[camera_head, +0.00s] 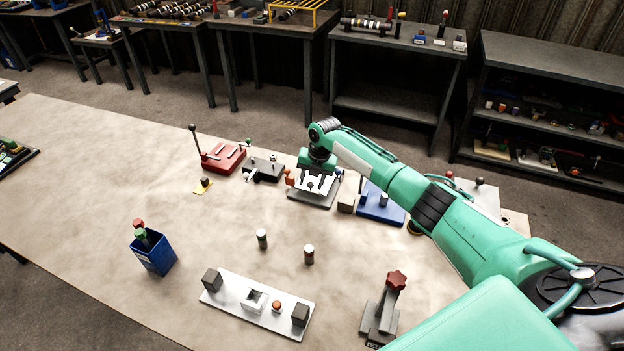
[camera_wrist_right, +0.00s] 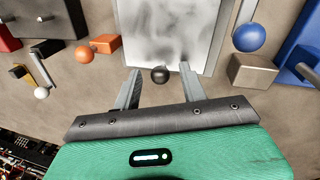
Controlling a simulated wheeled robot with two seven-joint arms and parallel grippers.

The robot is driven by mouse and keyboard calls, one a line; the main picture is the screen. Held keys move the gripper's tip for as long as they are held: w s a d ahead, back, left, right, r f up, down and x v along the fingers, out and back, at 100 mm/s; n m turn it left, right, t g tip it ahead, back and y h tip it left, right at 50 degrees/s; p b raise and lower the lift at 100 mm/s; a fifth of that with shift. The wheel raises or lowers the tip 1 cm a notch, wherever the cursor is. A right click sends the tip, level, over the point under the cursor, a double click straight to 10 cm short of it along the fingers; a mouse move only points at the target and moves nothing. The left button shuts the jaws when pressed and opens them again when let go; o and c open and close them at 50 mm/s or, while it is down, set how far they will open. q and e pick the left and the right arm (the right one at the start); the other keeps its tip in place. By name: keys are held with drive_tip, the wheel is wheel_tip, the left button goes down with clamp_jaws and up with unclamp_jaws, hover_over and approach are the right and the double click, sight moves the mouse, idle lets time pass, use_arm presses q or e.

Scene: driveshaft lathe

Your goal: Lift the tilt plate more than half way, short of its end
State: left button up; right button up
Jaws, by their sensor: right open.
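The tilt plate (camera_head: 326,181) is a pale plate on a dark grey base (camera_head: 303,199), at the far side of the table under my right gripper. In the right wrist view the plate (camera_wrist_right: 165,32) fills the top middle, and a dark round knob (camera_wrist_right: 160,75) shows at its near edge. My right gripper (camera_head: 319,184) points down over the plate. In the wrist view its fingers (camera_wrist_right: 160,72) are open, one on each side of the knob, with gaps visible. The plate's tilt is hard to judge. My left gripper is not in view.
Close to the plate are an orange block (camera_wrist_right: 107,44), an orange ball (camera_wrist_right: 82,54), a blue ball (camera_wrist_right: 248,37) and a tan block (camera_wrist_right: 255,70). A blue fixture (camera_head: 376,211) stands right, black and red (camera_head: 222,158) fixtures left. The table's left part is mostly clear.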

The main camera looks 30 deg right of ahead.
sight(317, 181)
clamp_jaws()
drive_tip(key=shift+r, duration=0.1)
drive_tip(key=shift+w+d+r, duration=0.2)
drive_tip(key=shift+d+r, duration=0.05)
drive_tip(key=shift+r, duration=0.35)
drive_tip(key=shift+w+d+r, duration=0.2)
drive_tip(key=shift+r, duration=0.35)
drive_tip(key=shift+w+d+r+b, duration=0.2)
drive_tip(key=shift+d+r, duration=0.05)
drive_tip(key=shift+r, duration=0.25)
drive_tip(key=shift+w+d+r+b, duration=0.15)
drive_tip(key=shift+w+d+r, duration=0.1)
drive_tip(key=shift+r, duration=0.2)
drive_tip(key=shift+w+d+r, duration=0.3)
drive_tip(key=shift+d+r, duration=0.1)
drive_tip(key=shift+r, duration=0.2)
drive_tip(key=shift+w+d+r, duration=0.15)
drive_tip(key=shift+d, duration=0.1)
